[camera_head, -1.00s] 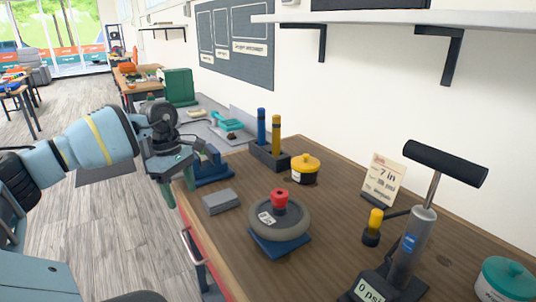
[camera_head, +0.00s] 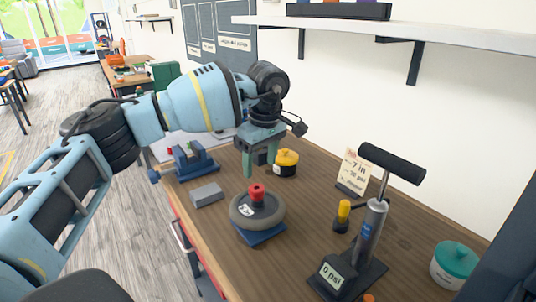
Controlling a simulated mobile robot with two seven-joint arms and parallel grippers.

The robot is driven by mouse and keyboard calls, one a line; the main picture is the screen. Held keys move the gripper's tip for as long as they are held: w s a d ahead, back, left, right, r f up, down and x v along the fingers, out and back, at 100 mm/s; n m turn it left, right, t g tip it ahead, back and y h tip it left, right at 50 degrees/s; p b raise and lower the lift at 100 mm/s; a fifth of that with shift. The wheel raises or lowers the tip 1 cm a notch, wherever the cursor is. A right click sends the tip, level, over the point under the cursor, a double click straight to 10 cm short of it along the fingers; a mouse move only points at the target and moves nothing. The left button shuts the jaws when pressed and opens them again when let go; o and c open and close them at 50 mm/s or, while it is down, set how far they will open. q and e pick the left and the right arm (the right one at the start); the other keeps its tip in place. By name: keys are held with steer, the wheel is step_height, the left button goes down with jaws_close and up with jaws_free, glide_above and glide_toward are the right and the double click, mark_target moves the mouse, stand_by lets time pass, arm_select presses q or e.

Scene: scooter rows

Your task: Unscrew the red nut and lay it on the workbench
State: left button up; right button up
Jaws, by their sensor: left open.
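The red nut (camera_head: 257,191) sits on top of the hub of a grey wheel (camera_head: 244,213), which lies flat on a blue base (camera_head: 262,237) on the wooden workbench (camera_head: 222,260). My left gripper (camera_head: 260,164) points down just above and behind the nut in the picture. Its fingers are apart and nothing shows between them. I cannot tell the exact gap between the fingertips and the nut. My right gripper does not show.
A grey block (camera_head: 207,195) and blue vise (camera_head: 195,163) stand left of the wheel. A yellow-lidded pot (camera_head: 286,162) is behind. A black-handled pump (camera_head: 368,232), yellow-topped bottle (camera_head: 342,215), sign (camera_head: 353,176) and teal-lidded jar (camera_head: 455,262) stand right. A shelf (camera_head: 400,29) overhangs the back.

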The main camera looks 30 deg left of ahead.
mark_target(257, 190)
arm_select(q)
steer(key=shift+w, duration=0.35)
steer(key=shift+s+a, duration=0.1)
steer(key=shift+s+r, duration=0.15)
steer(key=shift+s, duration=0.2)
steer(key=shift+s+a, duration=0.1)
steer(key=shift+s, duration=0.05)
steer(key=shift+f, duration=0.5)
steer(key=f, duration=0.5)
steer(key=shift+a+f, duration=0.3)
steer(key=shift+a, duration=0.05)
steer(key=shift+w+f, duration=0.2)
steer(key=shift+f, duration=0.4)
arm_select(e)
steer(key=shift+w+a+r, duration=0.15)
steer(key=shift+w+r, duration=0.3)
arm_select(q)
steer(key=shift+c, duration=0.4)
